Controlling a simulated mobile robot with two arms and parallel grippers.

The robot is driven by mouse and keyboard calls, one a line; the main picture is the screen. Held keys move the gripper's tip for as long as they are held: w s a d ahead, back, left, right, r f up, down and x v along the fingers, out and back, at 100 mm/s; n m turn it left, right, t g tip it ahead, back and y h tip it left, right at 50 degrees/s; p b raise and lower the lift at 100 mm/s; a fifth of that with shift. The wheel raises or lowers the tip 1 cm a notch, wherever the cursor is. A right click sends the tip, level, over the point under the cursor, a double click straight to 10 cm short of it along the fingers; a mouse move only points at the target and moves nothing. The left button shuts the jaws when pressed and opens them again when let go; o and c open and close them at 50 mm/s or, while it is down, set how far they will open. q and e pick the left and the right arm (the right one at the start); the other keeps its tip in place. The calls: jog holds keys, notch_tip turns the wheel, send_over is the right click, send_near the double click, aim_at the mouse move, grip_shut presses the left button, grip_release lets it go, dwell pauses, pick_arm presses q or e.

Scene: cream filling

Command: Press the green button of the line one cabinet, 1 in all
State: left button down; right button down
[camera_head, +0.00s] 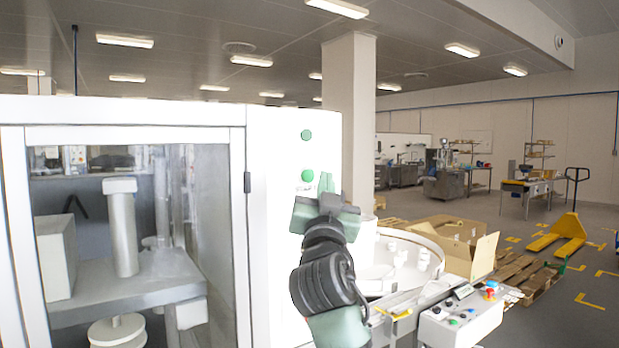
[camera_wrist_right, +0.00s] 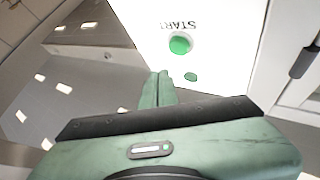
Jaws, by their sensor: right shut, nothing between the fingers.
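The white cabinet (camera_head: 280,230) stands at the left, with two green round parts on its white side panel, an upper one (camera_head: 307,134) and a lower one (camera_head: 307,175). In the right wrist view a green button (camera_wrist_right: 180,44) sits beside the upside-down word START, with a smaller green spot (camera_wrist_right: 190,76) near it. My right gripper (camera_head: 326,184) is shut and empty, its fingertips just right of and slightly below the lower green part in the head view. In the wrist view the fingertips (camera_wrist_right: 164,76) appear below the START button. Contact is not visible. My left gripper is out of view.
A glass door (camera_head: 140,230) with a dark handle is on the cabinet's front. A round white turntable (camera_head: 430,255) and a control box (camera_head: 460,318) with coloured buttons stand at the right. Behind are cardboard boxes, pallets and a yellow pallet truck (camera_head: 565,230).

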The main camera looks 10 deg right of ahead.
aim_at(308, 176)
jog(key=shift+w+a, duration=0.25)
jog(key=shift+w, duration=0.3)
jog(key=shift+w+a, duration=0.2)
jog(key=shift+w, duration=0.3)
jog(key=shift+w+b, duration=0.1)
jog(key=shift+b, duration=0.25)
dwell(1.0)
jog(key=shift+w+a, duration=0.15)
jog(key=shift+w, duration=0.15)
jog(key=shift+w+a+b, duration=0.1)
jog(key=shift+w+b, duration=0.3)
dwell(0.7)
jog(key=shift+s, duration=0.15)
dwell(0.3)
jog(key=shift+s+d, duration=0.3)
jog(key=shift+s, duration=0.35)
jog(key=shift+s, duration=0.1)
